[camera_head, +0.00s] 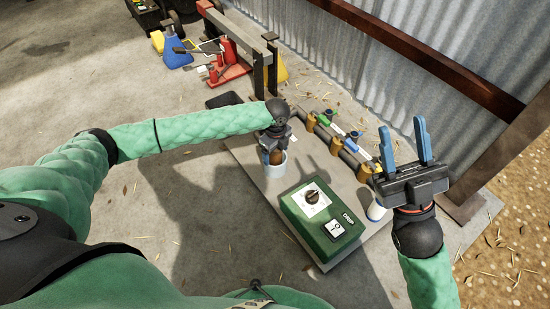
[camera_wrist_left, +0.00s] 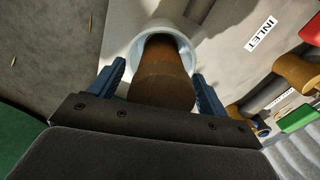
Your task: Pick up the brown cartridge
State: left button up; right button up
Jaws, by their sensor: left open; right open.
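The brown cartridge (camera_wrist_left: 163,75) stands in a pale, round cup-like holder (camera_wrist_left: 187,32) in the left wrist view. In the head view the cartridge (camera_head: 276,158) shows just under my left gripper, and the light blue holder (camera_head: 275,170) is around its lower part. My left gripper (camera_wrist_left: 162,90) is open, with one blue finger on either side of the cartridge. I cannot tell whether the fingers touch it. My right gripper (camera_head: 405,143) is open and empty, with its blue fingers pointing up, at the right of the head view.
A green box (camera_head: 322,222) with a dial and the label DROP sits on the grey board (camera_head: 250,165). Pipes with green and blue valve handles (camera_head: 326,117) run behind. A red stand (camera_head: 228,68) is farther back. Corrugated metal wall (camera_head: 400,60) bounds the right.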

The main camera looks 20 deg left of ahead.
pick_arm(q)
jog(key=c, duration=1.2)
jog(key=shift+r, duration=0.15)
